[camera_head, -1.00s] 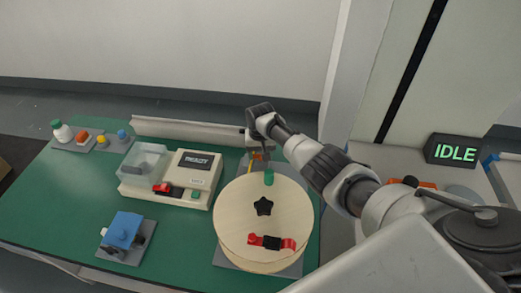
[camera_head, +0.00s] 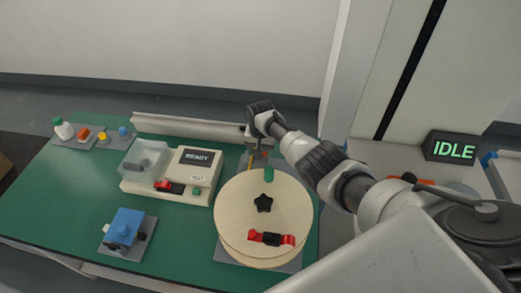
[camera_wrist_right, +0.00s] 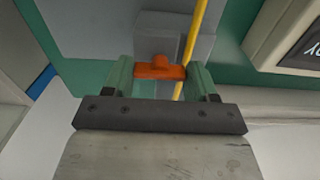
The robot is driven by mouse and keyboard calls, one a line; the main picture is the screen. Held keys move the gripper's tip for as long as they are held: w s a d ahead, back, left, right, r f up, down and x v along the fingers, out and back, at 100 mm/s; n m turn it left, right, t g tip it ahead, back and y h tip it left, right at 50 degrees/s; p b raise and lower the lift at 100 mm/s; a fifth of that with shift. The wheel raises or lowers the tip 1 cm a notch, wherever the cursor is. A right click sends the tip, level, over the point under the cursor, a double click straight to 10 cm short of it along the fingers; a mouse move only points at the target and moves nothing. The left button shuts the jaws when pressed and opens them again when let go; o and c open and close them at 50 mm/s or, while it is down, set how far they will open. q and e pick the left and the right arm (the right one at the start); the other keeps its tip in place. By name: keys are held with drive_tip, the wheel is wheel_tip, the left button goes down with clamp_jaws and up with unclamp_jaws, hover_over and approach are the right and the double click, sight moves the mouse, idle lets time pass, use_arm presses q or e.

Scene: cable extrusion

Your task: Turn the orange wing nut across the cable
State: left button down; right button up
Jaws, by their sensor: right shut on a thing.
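The orange wing nut (camera_wrist_right: 160,71) sits on a grey block (camera_wrist_right: 172,42) in the right wrist view. Its wings run left to right there. The yellow cable (camera_wrist_right: 195,38) runs beside the block and passes close to the nut's right end, roughly at right angles to the wings. My right gripper (camera_wrist_right: 160,78) has green fingers, one at each end of the wings, and is shut on the wing nut. In the head view my right gripper (camera_head: 257,152) is behind the wooden spool, and the nut is mostly hidden. My left gripper is not in view.
The wooden spool (camera_head: 240,215) with a black star knob stands in front of my right gripper. A cream machine (camera_head: 196,170) reading READY is to its left. A blue device (camera_head: 124,228) and a tray of small items (camera_head: 88,143) are farther left. A grey rail (camera_head: 185,127) lies behind.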

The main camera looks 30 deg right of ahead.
drive_tip(key=o, duration=0.9)
drive_tip(key=shift+r, duration=0.6)
wheel_tip(320, 180, up, 10)
drive_tip(key=shift+f+p, duration=0.1)
drive_tip(key=shift+p, duration=0.4)
